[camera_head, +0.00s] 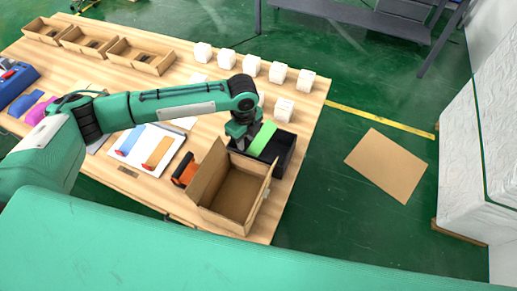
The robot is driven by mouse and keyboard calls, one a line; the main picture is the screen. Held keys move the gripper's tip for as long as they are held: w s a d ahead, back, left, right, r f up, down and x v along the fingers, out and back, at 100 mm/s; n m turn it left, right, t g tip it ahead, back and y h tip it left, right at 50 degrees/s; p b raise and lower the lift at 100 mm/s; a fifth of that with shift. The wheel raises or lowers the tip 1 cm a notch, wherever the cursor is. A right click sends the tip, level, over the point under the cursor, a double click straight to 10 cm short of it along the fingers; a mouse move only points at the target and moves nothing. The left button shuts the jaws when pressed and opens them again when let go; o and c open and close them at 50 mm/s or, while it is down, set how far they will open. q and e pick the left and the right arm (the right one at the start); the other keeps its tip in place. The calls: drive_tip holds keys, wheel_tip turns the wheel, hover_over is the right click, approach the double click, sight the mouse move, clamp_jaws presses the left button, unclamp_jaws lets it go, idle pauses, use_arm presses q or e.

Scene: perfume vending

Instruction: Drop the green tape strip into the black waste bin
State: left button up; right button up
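The green tape strip (262,138) is a bright green flat piece slanting over the black waste bin (286,158). The bin is an open dark box near the table's right edge, behind the open cardboard box. My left gripper (243,146) points down at the bin's left side, with its tip next to the strip. The strip seems to be at the fingertips, but the fingers are small and dark, and I cannot tell whether they grip it. I cannot tell whether the strip touches the bin's rim. My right gripper is not in view.
An open cardboard box (232,191) with raised flaps stands just in front of the bin. An orange-black tool (184,170) lies left of it. White blocks (251,66) line the back. Cardboard trays (141,56) stand back left. A white tray (146,147) holds colored strips.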

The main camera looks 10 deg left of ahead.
use_arm(q)
wheel_tip(320, 180, up, 11)
drive_tip(key=b, duration=0.2)
drive_tip(key=shift+r, duration=0.15)
idle(0.3)
